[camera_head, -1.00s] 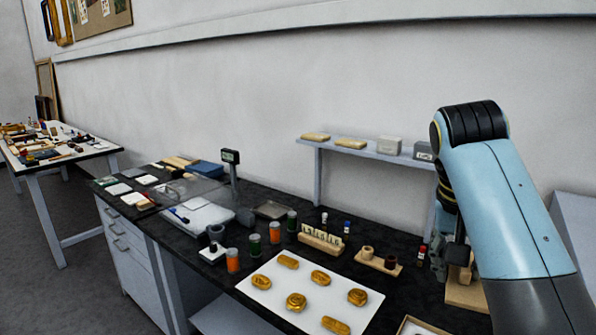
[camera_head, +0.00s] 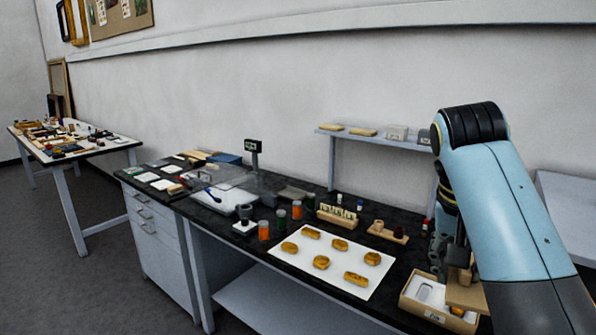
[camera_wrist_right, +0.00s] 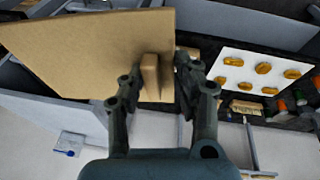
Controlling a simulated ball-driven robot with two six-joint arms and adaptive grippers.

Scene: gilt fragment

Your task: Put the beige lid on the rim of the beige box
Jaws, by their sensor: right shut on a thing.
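The beige lid (camera_head: 467,298) is a flat board with a block-like handle (camera_wrist_right: 150,76). My right gripper (camera_wrist_right: 156,78) is shut on that handle, and the lid spreads to the left in the right wrist view (camera_wrist_right: 75,45). In the head view my right gripper (camera_head: 447,262) is partly hidden behind my own arm. The beige box (camera_head: 417,306) is open, with a pale inside and a small label on its front. The lid is at the box's right side and covers part of it; I cannot tell whether they touch. My left gripper is out of view.
A white sheet (camera_head: 318,271) with several gold pieces lies left of the box. Behind it are a rack of pale tiles (camera_head: 337,217), a wooden stand (camera_head: 387,236) and orange and green jars (camera_head: 264,230). A wall shelf (camera_head: 372,140) is above the dark bench.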

